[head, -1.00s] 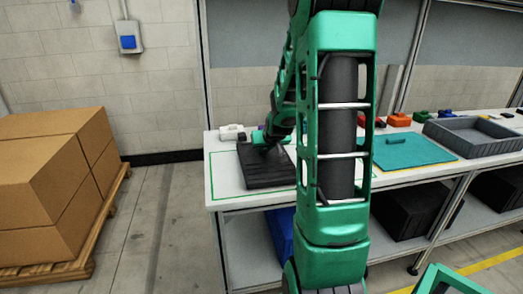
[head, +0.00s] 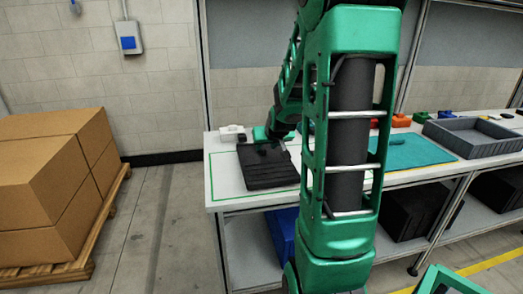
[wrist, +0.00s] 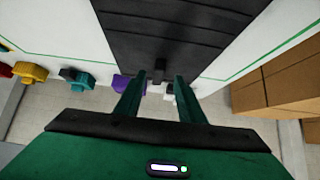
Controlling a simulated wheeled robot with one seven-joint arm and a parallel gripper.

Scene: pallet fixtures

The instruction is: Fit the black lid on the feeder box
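The black lid (head: 262,152) is the flat dark top of a dark ribbed block inside the green outline at the table's left end. The feeder box appears to be the ribbed body (head: 272,178) under it; I cannot make out the seam. In the wrist view the lid (wrist: 165,25) fills the top middle, with a small black knob (wrist: 160,72) near its edge. My gripper (wrist: 161,77) is open, its two green fingers apart on either side of the knob in that view, with gaps. In the head view my gripper is largely hidden by the arm, above the lid's back right.
A white object (head: 231,132) stands behind the block. A teal mat (head: 408,151) and a grey tray (head: 470,135) lie to the right, with several coloured parts behind. Cartons (head: 45,185) on a pallet stand at left. The outlined area left of the block is bare.

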